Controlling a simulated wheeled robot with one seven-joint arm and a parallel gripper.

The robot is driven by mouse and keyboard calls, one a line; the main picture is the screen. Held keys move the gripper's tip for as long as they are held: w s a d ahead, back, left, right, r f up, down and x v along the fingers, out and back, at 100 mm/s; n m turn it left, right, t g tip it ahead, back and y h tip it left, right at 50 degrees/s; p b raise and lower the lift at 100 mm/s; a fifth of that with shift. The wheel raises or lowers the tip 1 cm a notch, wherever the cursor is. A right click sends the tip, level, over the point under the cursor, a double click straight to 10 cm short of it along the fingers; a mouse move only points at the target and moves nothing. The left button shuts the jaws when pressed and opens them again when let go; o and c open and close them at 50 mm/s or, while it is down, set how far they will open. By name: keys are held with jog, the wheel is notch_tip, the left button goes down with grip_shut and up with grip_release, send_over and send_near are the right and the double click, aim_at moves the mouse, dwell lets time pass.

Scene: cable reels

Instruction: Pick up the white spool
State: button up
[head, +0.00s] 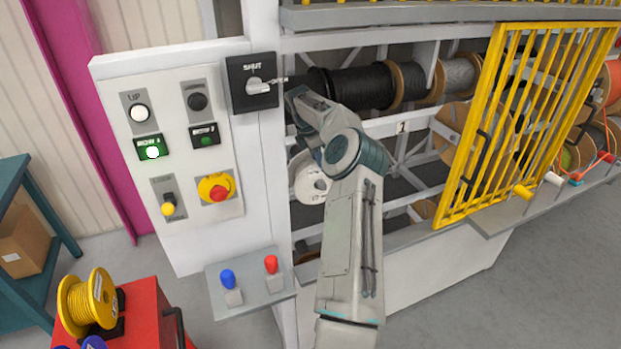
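A white round thing (310,180), which looks like the white spool, shows inside the open left bay of the rack, below the shelf bar. My arm passes in front of it and hides its right side. My arm reaches up from the bottom and bends toward the left post of the bay. My gripper's fingers cannot be made out; the far end of the arm is lost behind its own links. I cannot tell whether the gripper touches the white thing.
A control panel (183,150) stands left of the bay. A yellow barred gate (530,110) stands to the right. A black cable reel (358,88) and a grey one (459,75) sit on the upper bar. A red cart (145,310) holds a yellow spool (88,300).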

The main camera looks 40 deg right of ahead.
jog(key=shift+s+d+f, duration=0.15)
jog(key=shift+d+f, duration=0.05)
jog(key=shift+f, duration=0.5)
grip_shut()
jog(key=shift+r, duration=0.1)
jog(key=shift+r+b, duration=0.4)
jog(key=shift+r, duration=0.3)
jog(key=s+a+b, duration=0.2)
jog(key=s+b, duration=0.1)
jog(key=s, duration=0.5)
jog(key=s+a+b, duration=0.3)
jog(key=s, duration=0.6)
jog(key=shift+b, duration=0.4)
jog(key=shift+f, duration=0.25)
